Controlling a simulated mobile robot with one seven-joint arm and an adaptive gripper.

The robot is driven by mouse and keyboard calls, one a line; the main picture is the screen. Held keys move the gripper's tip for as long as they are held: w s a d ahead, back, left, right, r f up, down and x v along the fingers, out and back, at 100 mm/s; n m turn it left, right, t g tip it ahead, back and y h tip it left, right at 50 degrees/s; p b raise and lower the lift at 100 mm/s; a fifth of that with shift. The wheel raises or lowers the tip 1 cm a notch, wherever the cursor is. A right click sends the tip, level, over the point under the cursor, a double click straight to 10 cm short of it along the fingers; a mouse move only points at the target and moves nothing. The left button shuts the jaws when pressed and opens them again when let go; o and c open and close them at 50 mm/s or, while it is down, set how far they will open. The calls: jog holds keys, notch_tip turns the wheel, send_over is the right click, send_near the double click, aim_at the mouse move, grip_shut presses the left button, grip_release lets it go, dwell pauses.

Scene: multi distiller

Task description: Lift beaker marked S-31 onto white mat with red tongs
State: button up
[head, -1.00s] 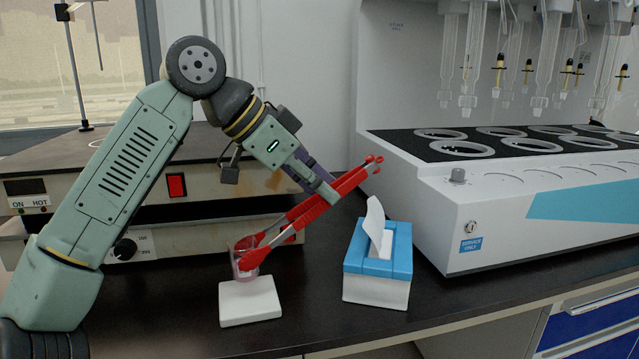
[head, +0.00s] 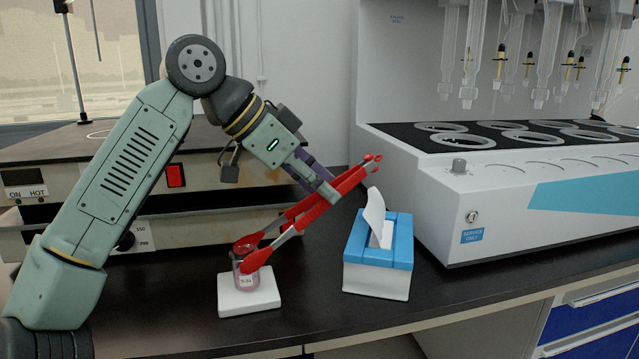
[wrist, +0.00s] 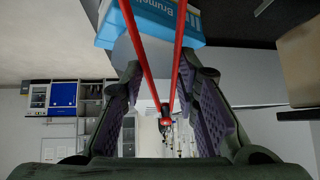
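The beaker (head: 246,281) is small and clear, with pinkish contents and a white label that seems to read S-31. It stands upright on the white mat (head: 269,299). The red tongs (head: 314,211) slant down from my gripper (head: 328,190), and their red tips are at the beaker's upper part, one behind and one in front. I cannot tell whether the tips press on the glass. My gripper is shut on the tongs' arms; in the wrist view its purple-padded fingers (wrist: 160,82) flank the two red arms (wrist: 141,48).
A blue and white tissue box (head: 377,278) stands right of the mat. The large white distiller (head: 500,200) fills the right side. Stacked heating units (head: 200,165) stand behind my arm. Dark bench top is free around the mat, with the bench's front edge close by.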

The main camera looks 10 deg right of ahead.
notch_tip(320, 180, up, 10)
jog(key=p, duration=0.9)
jog(key=shift+f, duration=0.15)
